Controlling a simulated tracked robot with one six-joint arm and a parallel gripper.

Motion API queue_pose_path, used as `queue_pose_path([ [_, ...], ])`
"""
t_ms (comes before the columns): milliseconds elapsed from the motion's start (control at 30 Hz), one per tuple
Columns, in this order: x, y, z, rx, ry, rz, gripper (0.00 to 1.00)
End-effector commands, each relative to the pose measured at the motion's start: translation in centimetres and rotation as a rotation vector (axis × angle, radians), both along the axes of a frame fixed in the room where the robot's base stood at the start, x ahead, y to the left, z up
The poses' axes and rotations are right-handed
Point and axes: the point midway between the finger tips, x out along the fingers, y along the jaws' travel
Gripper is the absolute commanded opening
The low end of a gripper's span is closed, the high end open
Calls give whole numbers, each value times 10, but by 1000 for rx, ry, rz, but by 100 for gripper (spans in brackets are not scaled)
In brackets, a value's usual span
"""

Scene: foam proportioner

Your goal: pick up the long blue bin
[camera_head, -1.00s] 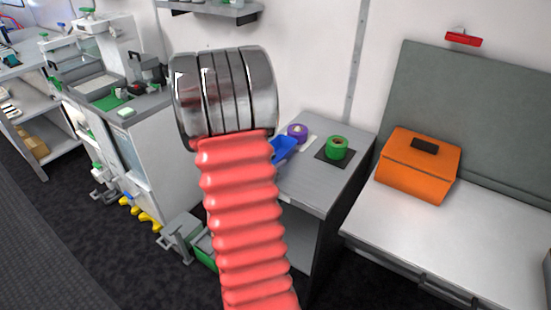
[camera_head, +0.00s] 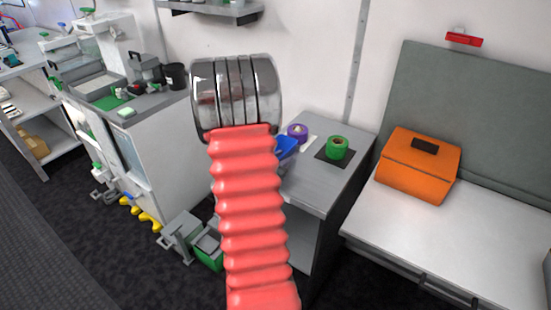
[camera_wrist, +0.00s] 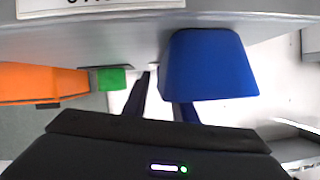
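The long blue bin (camera_head: 287,147) lies on the grey worktop in the head view, its left part hidden behind my red arm. In the wrist view, the bin (camera_wrist: 208,65) shows as a blue block right of centre, close to the camera. My gripper (camera_wrist: 162,88) is open there, with a gap between its two dark fingers. One finger stands just left of the bin. The other runs up to the bin's lower left edge, where its tip is hidden. I cannot tell whether either finger touches the bin.
A purple roll (camera_head: 298,132) and a green roll (camera_head: 337,147) on a dark mat stand beside the bin. An orange bag (camera_head: 418,165) sits on the bench to the right. The wall rises right behind the worktop. A grey-green crate (camera_head: 208,250) is on the floor.

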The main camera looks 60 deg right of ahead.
Motion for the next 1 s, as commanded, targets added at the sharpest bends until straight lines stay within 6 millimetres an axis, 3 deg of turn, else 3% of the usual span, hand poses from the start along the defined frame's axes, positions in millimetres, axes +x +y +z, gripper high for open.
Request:
queue_pose_path([
  [300, 0, 0, 0, 0, 0, -1, 25],
  [667, -1, 0, 0, 0, 0, -1, 0],
  [1000, -1, 0, 0, -1, 0, -1, 0],
])
